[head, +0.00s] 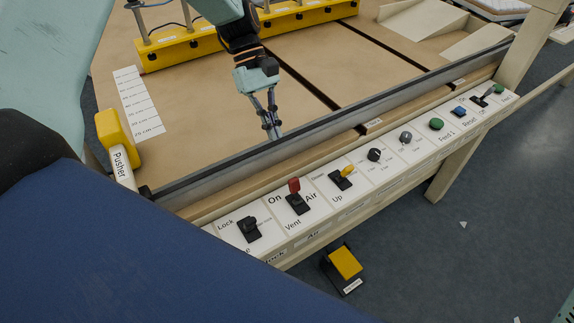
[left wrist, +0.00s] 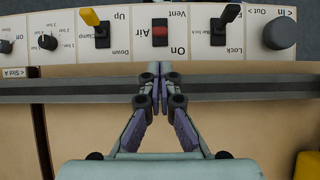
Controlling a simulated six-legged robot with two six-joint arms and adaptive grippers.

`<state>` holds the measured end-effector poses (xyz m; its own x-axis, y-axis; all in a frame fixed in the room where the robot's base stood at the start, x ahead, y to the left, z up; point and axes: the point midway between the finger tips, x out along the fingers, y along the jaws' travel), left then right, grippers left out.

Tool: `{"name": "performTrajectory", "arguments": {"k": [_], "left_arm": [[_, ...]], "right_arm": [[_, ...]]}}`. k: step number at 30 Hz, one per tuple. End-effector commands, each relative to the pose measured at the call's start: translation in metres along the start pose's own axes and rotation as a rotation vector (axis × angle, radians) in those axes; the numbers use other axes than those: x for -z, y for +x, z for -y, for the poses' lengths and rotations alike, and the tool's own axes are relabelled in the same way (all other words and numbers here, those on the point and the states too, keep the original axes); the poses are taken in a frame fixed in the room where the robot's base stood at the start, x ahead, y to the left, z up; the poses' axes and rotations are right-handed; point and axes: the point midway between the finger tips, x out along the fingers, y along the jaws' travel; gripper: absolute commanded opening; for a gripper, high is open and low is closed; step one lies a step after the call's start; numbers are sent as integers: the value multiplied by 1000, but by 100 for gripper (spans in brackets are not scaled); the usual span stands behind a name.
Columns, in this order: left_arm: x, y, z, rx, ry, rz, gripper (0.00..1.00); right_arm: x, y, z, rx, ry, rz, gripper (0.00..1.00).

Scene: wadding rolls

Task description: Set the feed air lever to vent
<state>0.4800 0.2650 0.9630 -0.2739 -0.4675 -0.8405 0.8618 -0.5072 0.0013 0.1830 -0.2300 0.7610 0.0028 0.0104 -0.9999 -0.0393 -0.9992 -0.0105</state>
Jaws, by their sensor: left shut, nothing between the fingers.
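The feed air lever has a red handle (head: 294,187) on a black base, on the white panel along the table's front edge. It also shows in the left wrist view (left wrist: 160,31), where the panel appears upside down. The labels "On" and "Vent" stand at its two ends. The red handle leans toward the "On" side, the side nearer the table. My left gripper (head: 271,133) is above the brown table top, behind the rail, and apart from the lever. In the left wrist view its fingers (left wrist: 160,76) are shut and empty, in line with the lever. My right gripper is not in view.
A grey rail (head: 335,130) runs between the table top and the panel. A yellow-tipped clamp lever (head: 345,172) and a black lock lever (head: 249,229) flank the red one. Black knobs and coloured buttons sit farther right. A yellow pedal (head: 345,263) is on the floor.

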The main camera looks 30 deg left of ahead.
Motion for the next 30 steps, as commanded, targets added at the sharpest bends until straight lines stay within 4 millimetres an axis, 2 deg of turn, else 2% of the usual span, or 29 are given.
{"name": "performTrajectory", "arguments": {"k": [5, 18, 24, 30], "left_arm": [[1, 11, 1, 2, -1, 1, 0], [3, 82, -2, 3, -1, 0, 0], [3, 97, -3, 1, 0, -1, 0], [3, 99, -3, -1, 0, -1, 0]], "right_arm": [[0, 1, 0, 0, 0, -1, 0], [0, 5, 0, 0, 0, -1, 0], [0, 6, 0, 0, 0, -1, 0], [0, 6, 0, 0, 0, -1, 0]]}}
